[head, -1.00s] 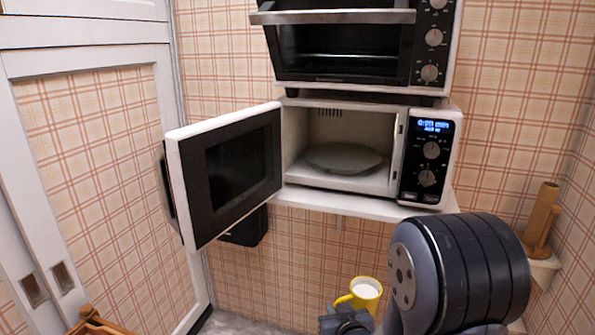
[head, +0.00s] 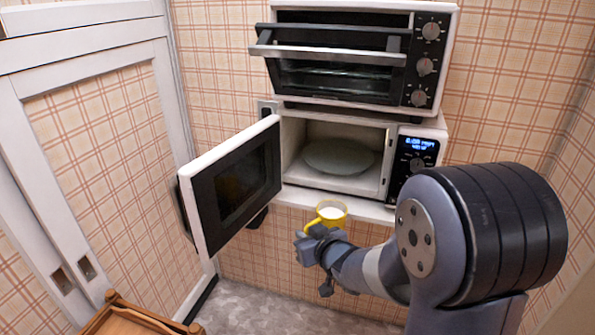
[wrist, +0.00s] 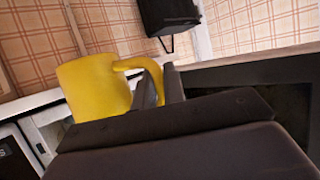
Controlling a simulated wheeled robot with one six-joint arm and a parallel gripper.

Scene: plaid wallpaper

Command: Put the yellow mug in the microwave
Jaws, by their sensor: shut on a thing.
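The yellow mug (head: 333,211) is held upright in front of and below the microwave opening, with white showing inside it. In the wrist view the mug (wrist: 95,88) is at the left, with its handle between the fingers. My gripper (head: 315,236) is shut on the mug's handle; its fingers also show in the wrist view (wrist: 160,88). The microwave (head: 345,128) sits on a white shelf with its door (head: 235,185) swung wide open to the left. A round plate (head: 338,157) lies inside, with nothing on it.
A toaster oven (head: 345,62) with its door partly open stands on top of the microwave. The open microwave door sticks out to the left of the mug. A wooden piece of furniture (head: 130,317) is at the lower left. The grey floor (head: 270,285) looks clear.

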